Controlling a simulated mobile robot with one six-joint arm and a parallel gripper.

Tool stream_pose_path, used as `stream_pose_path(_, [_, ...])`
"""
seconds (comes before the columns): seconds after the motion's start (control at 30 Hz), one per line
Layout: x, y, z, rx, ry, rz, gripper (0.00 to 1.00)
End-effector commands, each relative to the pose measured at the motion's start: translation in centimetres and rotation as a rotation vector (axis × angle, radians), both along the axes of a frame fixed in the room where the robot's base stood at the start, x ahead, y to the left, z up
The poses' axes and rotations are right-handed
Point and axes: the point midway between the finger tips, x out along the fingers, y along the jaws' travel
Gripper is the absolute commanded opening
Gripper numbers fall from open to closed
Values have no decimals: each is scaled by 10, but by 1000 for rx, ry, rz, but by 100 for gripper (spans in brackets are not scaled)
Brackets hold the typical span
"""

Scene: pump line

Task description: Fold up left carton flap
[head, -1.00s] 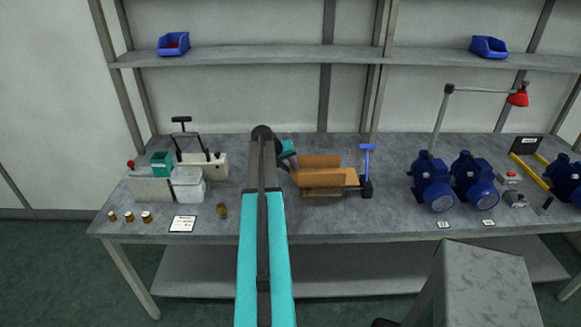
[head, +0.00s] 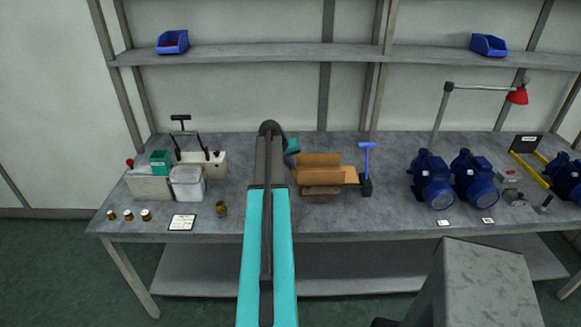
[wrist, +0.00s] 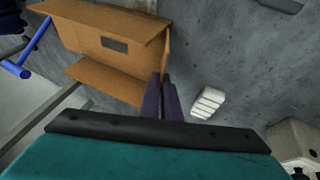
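The brown open carton (head: 321,175) stands on the bench right of my arm in the head view. A tan flap (head: 350,175) extends to its right, and a panel stands at its back. In the wrist view the carton (wrist: 85,28) is at upper left, with a dark rectangle on one wall and a flap (wrist: 105,80) jutting out. A narrow upright panel (wrist: 165,50) shows at its near end. My gripper (wrist: 161,80) has its dark fingers close together beside that end, with nothing visible between them. Whether they touch the panel is unclear. My arm hides most of the gripper in the head view.
A blue T-handled tool (head: 367,168) stands just right of the carton. Blue pumps (head: 434,182) are farther right. White containers (head: 187,182) and brass pieces (head: 128,215) are left. A white slotted piece (wrist: 208,103) lies near my fingers.

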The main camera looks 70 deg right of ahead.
Motion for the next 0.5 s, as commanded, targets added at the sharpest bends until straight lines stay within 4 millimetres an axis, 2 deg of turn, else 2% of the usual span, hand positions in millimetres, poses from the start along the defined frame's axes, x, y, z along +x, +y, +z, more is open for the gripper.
stream_pose_path(0.5, [-13, -4, 1, 85, -212, -3, 0])
